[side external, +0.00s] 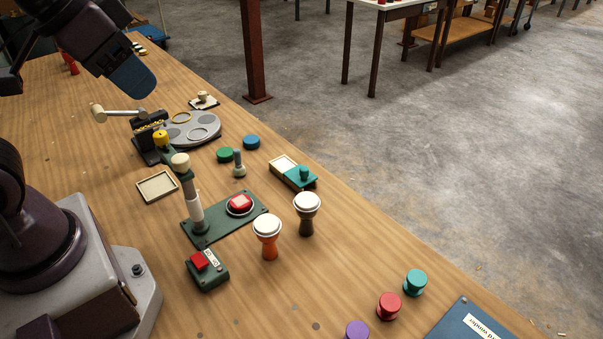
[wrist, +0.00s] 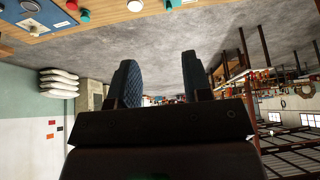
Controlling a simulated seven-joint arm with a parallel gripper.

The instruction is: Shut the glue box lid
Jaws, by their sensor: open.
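The box that looks like the glue box (side external: 283,164) is small, with a cream inside, and stands right of the middle of the bench in the side view. Its teal lid (side external: 297,181), with a round knob (side external: 304,172), covers the near right part. The far left part is uncovered, so the lid stands partly open. My gripper (side external: 144,88) is high at the upper left of the side view, well away from the box. In the wrist view its two blue padded fingers (wrist: 160,78) are apart with nothing between them. I cannot make out the box in the wrist view.
Two goblet drums, one orange (side external: 267,237) and one dark (side external: 306,213), stand just nearer than the box. A green base with a red button (side external: 240,204) and a post is left of them. The bench's right edge is close to the box.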

